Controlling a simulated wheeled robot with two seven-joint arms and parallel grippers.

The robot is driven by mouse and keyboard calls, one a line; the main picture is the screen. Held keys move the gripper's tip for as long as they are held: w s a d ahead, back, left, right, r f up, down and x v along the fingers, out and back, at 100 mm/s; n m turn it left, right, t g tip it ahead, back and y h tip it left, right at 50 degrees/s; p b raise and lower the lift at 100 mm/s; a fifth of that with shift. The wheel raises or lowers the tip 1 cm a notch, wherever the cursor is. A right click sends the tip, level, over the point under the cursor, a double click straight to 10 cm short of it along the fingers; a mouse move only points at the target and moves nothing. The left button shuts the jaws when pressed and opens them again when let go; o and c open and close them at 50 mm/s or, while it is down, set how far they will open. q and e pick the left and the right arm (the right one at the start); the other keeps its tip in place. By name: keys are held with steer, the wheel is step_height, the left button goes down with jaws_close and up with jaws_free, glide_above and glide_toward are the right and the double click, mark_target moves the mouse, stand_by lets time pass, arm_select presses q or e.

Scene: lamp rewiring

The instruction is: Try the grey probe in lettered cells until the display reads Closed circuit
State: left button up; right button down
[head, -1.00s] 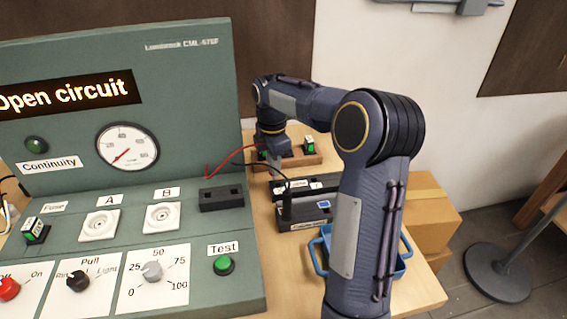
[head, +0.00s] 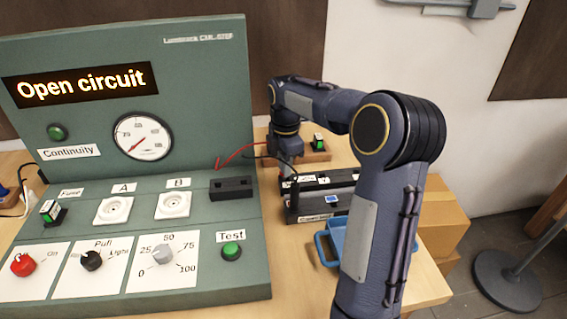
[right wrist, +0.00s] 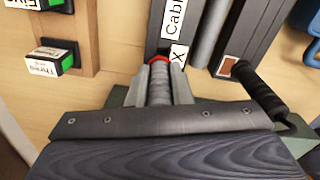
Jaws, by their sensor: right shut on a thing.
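The display (head: 80,84) reads "Open circuit". My right gripper (right wrist: 160,85) is shut on a grey piece with a red end, seemingly the grey probe (right wrist: 158,60). In the head view, my right gripper (head: 285,160) is low at the left end of a black lettered box (head: 325,180), where a red wire reaches it. In the right wrist view, that box (right wrist: 172,50) has labels reading "Cabl…" and "X", and the red end is near the X. Whether the tip is inside a cell is hidden. My left gripper is not in view.
The green tester panel (head: 200,100) has a dial (head: 142,136), sockets A (head: 113,209) and B (head: 173,205), and knobs. A black-handled probe (right wrist: 262,95) stands at the second black box (right wrist: 238,60). A wooden fuse block (right wrist: 85,35) and blue tray (head: 325,250) are close.

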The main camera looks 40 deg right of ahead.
steer(key=shift+s+d+f+g, duration=0.15)
steer(key=shift+s+d+f, duration=0.15)
steer(key=shift+f, duration=0.15)
steer(key=shift+s+d+f+g, duration=0.15)
steer(key=shift+s+f, duration=0.1)
steer(key=shift+f, duration=0.15)
steer(key=shift+w+d+f, duration=0.15)
steer(key=shift+d, duration=0.05)
steer(key=shift+r, duration=0.3)
steer(key=shift+r, duration=0.1)
steer(key=shift+d+r+p, duration=0.1)
steer(key=shift+r+p, duration=0.1)
steer(key=shift+p, duration=0.4)
stand_by(0.9)
steer(key=shift+w+f, duration=0.1)
steer(key=shift+f, duration=0.65)
stand_by(0.9)
steer(key=c, duration=1.2)
jaws_free()
steer(key=shift+c, duration=0.2)
steer(key=shift+a, duration=0.25)
